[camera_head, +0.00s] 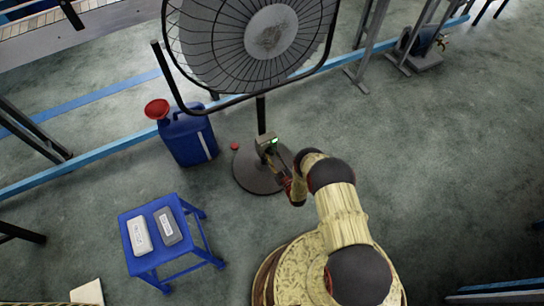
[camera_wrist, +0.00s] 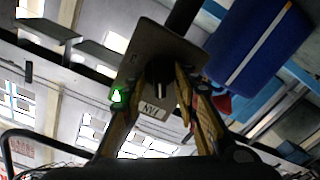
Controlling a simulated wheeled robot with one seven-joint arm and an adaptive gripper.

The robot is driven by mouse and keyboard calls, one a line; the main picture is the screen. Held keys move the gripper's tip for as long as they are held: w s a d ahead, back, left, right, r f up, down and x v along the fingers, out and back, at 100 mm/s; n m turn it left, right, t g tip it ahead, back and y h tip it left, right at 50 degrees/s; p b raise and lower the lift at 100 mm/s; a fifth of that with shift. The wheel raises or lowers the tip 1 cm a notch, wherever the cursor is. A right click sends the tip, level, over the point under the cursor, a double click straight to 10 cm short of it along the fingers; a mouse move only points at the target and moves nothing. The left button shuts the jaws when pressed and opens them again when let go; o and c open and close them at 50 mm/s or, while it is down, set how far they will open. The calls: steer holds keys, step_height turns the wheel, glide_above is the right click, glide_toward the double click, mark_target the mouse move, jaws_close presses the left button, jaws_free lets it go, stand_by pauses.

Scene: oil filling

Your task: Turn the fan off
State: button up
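The fan (camera_head: 262,38) stands on a round dark base, with a grey control box (camera_head: 264,141) on its pole. A green light (camera_head: 274,140) is lit on the box. In the wrist view the control box (camera_wrist: 150,48) fills the upper middle, with a dark knob (camera_wrist: 159,72), a small label (camera_wrist: 152,111) and the green light (camera_wrist: 117,96) at its left edge. My gripper (camera_head: 279,156) is close to the front of the box. In the wrist view my gripper (camera_wrist: 160,85) has its fingers apart, one on each side of the knob; contact cannot be told.
A blue jerrycan (camera_head: 187,137) with a red funnel (camera_head: 157,109) stands left of the fan. A blue stool (camera_head: 150,264) bearing two small boxes is at lower left. A small red object (camera_head: 235,147) lies by the fan base.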

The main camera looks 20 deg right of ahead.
steer(key=shift+c, duration=0.4)
jaws_close()
stand_by(0.4)
steer(key=n, duration=0.6)
steer(key=shift+a+n, duration=0.1)
steer(key=shift+n, duration=0.2)
steer(key=n, duration=0.5)
steer(key=shift+f, duration=0.15)
steer(key=shift+s+n, duration=0.1)
steer(key=shift+n, duration=0.2)
jaws_free()
